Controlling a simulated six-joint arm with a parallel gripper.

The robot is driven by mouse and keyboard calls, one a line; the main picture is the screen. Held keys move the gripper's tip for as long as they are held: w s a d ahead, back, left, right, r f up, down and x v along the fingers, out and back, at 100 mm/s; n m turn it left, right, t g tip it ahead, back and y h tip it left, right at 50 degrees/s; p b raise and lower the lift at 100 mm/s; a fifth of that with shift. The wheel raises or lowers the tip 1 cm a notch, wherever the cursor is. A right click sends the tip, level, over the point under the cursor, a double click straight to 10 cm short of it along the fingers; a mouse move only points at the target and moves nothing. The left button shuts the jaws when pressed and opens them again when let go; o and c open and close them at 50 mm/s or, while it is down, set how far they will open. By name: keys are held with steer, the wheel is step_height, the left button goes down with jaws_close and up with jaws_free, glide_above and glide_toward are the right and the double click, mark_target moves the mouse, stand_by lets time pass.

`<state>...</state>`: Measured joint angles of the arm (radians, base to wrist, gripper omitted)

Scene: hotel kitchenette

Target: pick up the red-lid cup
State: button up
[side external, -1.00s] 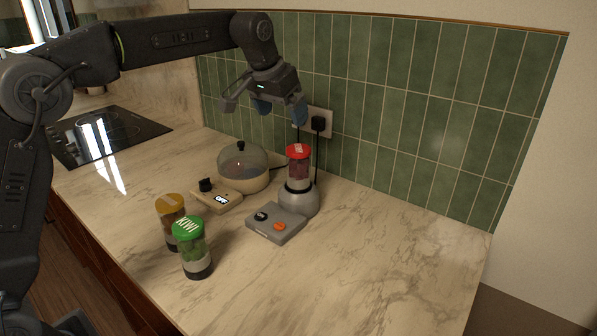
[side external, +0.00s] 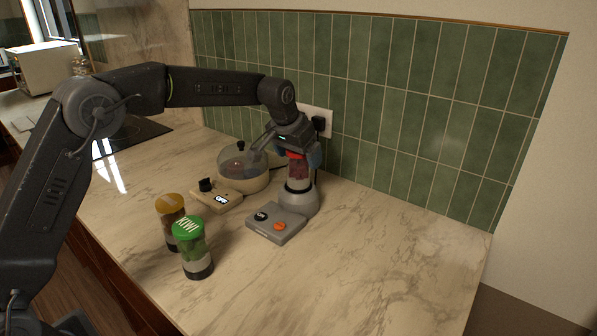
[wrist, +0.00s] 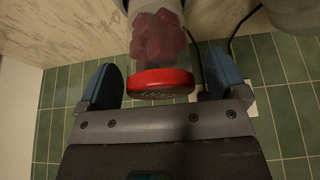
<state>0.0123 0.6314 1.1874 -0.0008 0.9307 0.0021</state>
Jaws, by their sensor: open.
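The red-lid cup (side external: 299,171) stands upright on the grey blender base (side external: 298,198) near the tiled wall. It is clear with red chunks inside. In the wrist view its red lid (wrist: 161,83) lies between the two blue fingertips, with the red contents (wrist: 158,38) beyond it. My gripper (side external: 293,157) is open around the top of the cup, one finger on each side. In the wrist view a gap shows between the lid and each fingertip of my gripper (wrist: 160,85). In the side view the gripper hides most of the lid.
A green-lid kiwi cup (side external: 193,250) and a yellow-lid cup (side external: 170,215) stand at front left. A domed cooker (side external: 243,180) with a control box (side external: 217,196) is left of the blender. The blender's button panel (side external: 276,224) lies in front. The right counter is clear.

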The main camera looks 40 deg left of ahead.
steer(key=shift+f, duration=0.15)
steer(key=shift+w, duration=0.1)
steer(key=c, duration=1.3)
